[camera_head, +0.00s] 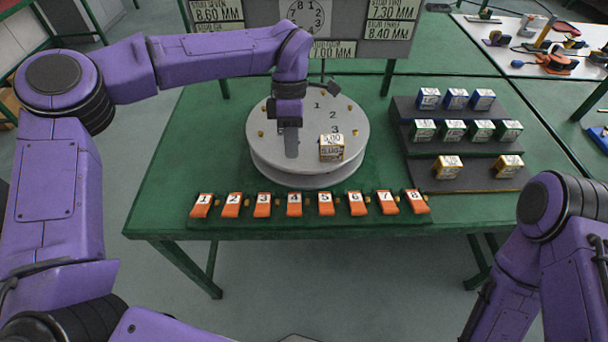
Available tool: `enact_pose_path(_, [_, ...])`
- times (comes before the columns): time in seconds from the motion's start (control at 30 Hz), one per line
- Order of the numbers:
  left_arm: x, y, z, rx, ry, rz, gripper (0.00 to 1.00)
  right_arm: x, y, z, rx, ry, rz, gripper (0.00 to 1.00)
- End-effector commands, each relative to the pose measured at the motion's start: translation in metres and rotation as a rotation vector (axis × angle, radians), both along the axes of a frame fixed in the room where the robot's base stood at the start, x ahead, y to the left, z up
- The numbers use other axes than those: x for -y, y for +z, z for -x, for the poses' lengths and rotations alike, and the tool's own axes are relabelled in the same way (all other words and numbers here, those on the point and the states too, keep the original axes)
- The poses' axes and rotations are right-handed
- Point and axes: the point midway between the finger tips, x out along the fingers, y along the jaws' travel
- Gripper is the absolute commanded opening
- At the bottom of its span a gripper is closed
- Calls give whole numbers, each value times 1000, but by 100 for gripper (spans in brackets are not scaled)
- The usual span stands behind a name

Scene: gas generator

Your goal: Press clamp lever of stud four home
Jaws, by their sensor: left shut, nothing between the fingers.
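Orange clamp levers with white number tags stand in a row along the front of the green table; the one marked 4 (294,205) is near the middle. A grey round plate (262,160) with numbers and small brass studs sits behind them. My left gripper (291,152) points down over the front half of this plate, behind lever 4, and is shut and empty. It covers part of the plate, so stud four cannot be made out. My right gripper is out of view.
A dark stepped rack (417,153) at the right holds blue, green and yellow blocks. A grey board (343,20) with a dial and millimetre signs stands behind the plate. Tools lie on another table at the far right. The table left of the plate is clear.

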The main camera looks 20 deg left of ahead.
Motion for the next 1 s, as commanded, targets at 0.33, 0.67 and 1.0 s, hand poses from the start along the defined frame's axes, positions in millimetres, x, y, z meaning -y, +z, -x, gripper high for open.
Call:
enact_pose_path(0.33, [9, 0, -2, 1, -17, -1, 0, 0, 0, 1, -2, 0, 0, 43])
enact_pose_path(0.67, [11, -36, 11, -5, -18, -2, 0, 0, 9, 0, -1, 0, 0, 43])
enact_pose_path(1.0, [18, -101, 36, -3, -17, -2, 0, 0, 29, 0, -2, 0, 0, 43])
